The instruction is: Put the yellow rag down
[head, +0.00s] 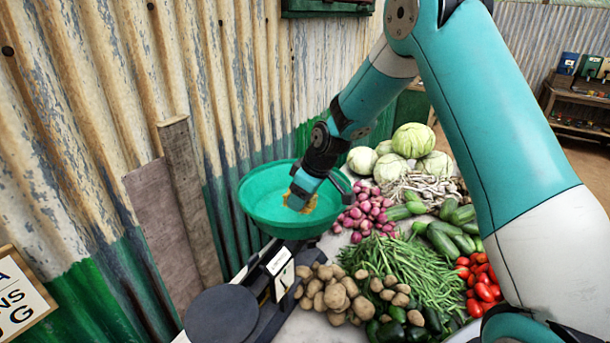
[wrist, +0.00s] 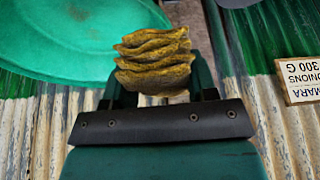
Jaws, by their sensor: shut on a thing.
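The yellow rag (wrist: 154,62) is bunched in folds between the fingers of my gripper (wrist: 158,88) in the wrist view. In the head view my gripper (head: 301,196) hangs over the green pan (head: 256,212) of the balance, and small yellow parts of the rag (head: 311,204) show beside the fingers. The green pan also shows in the wrist view (wrist: 60,45), behind and left of the rag. I cannot tell whether the rag touches the pan.
The balance has a dark round plate (head: 221,315) at the front. Potatoes (head: 331,292), onions (head: 368,208), green beans (head: 400,268), cabbages (head: 413,141) and tomatoes (head: 484,285) crowd the table to the right. A corrugated wall (head: 110,130) stands close on the left, with a sign (head: 17,300).

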